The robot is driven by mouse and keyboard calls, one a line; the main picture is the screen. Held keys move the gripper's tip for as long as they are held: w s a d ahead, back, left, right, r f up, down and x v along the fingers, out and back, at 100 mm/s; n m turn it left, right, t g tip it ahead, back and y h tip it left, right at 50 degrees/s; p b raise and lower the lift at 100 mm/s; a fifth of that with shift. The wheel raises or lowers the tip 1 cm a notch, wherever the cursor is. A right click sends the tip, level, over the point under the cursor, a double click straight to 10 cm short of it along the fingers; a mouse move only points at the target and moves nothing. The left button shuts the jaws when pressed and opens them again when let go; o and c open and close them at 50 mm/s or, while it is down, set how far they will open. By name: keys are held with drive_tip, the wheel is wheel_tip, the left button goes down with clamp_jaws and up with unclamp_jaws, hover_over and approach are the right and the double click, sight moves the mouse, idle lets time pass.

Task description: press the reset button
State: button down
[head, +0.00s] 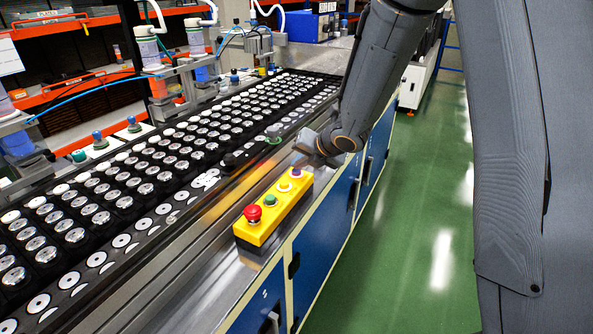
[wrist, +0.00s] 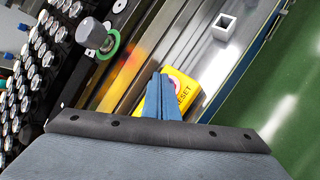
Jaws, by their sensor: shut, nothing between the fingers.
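A yellow control box (head: 275,212) stands on the metal ledge of the machine, in the middle of the head view. It carries a red mushroom button (head: 252,213) at its near end and a green button (head: 270,200) behind it. In the wrist view, a corner of the yellow box (wrist: 186,105) shows the word RESET beside a pale pinkish button (wrist: 174,84). My gripper (wrist: 160,76) has its blue fingers together, empty, with their tips overlapping the button's left side. They hide part of the button and box. I cannot tell whether the tips touch it.
A grey knob with a green ring (wrist: 92,33) stands left of the fingers in the wrist view. A small white open square part (wrist: 223,27) lies on the ledge. Trays of speaker parts (head: 120,185) fill the left. The green floor (head: 400,250) at right is clear.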

sight(299, 172)
drive_tip(key=shift+f+b, duration=0.25)
drive_tip(key=shift+b, duration=0.05)
drive_tip(key=shift+r, duration=0.1)
idle(0.3)
drive_tip(key=shift+r+p, duration=0.6)
drive_tip(key=shift+r, duration=0.05)
wheel_tip(299, 172, up, 6)
drive_tip(key=p, duration=0.5)
idle(0.5)
